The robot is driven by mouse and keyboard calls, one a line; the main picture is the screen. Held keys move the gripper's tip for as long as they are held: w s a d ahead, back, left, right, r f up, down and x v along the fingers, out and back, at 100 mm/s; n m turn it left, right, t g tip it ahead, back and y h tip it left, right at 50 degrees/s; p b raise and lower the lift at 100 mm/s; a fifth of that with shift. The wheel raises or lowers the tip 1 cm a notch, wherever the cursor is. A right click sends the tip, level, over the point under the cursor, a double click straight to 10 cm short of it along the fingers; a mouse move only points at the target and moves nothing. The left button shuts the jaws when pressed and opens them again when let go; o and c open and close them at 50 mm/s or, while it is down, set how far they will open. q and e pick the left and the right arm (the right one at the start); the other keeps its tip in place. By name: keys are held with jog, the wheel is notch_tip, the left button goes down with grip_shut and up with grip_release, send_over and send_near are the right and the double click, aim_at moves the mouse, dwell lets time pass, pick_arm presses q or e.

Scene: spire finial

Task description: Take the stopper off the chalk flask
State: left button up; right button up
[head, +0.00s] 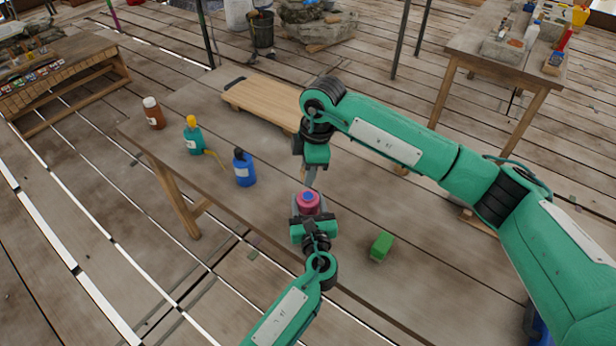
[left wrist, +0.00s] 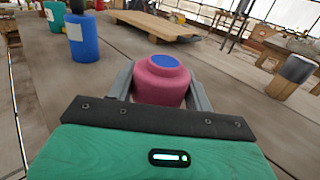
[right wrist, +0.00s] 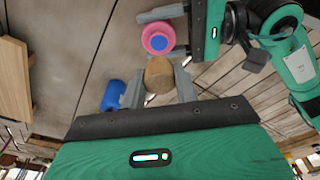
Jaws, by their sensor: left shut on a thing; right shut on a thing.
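The chalk flask, pink with a round blue top (head: 308,203), is gripped by my left gripper (head: 308,215) above the table. In the left wrist view the flask (left wrist: 161,85) stands upright between the two fingers, its blue top uncovered. My right gripper (head: 311,176) is just beyond and above the flask. In the right wrist view it is shut on a brown, cork-like stopper (right wrist: 159,75). The stopper is clear of the flask (right wrist: 157,38), whose blue top shows beside it. In the head view I cannot make out the stopper.
On the table (head: 340,210) stand a blue bottle (head: 244,170), a teal bottle (head: 194,140) and a brown bottle (head: 153,113). A green block (head: 381,247) lies right of the flask. A wooden board (head: 262,104) lies at the back. The table between board and flask is mostly clear.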

pick_arm(q)
jog(key=o, duration=1.5)
jog(key=shift+c, duration=0.2)
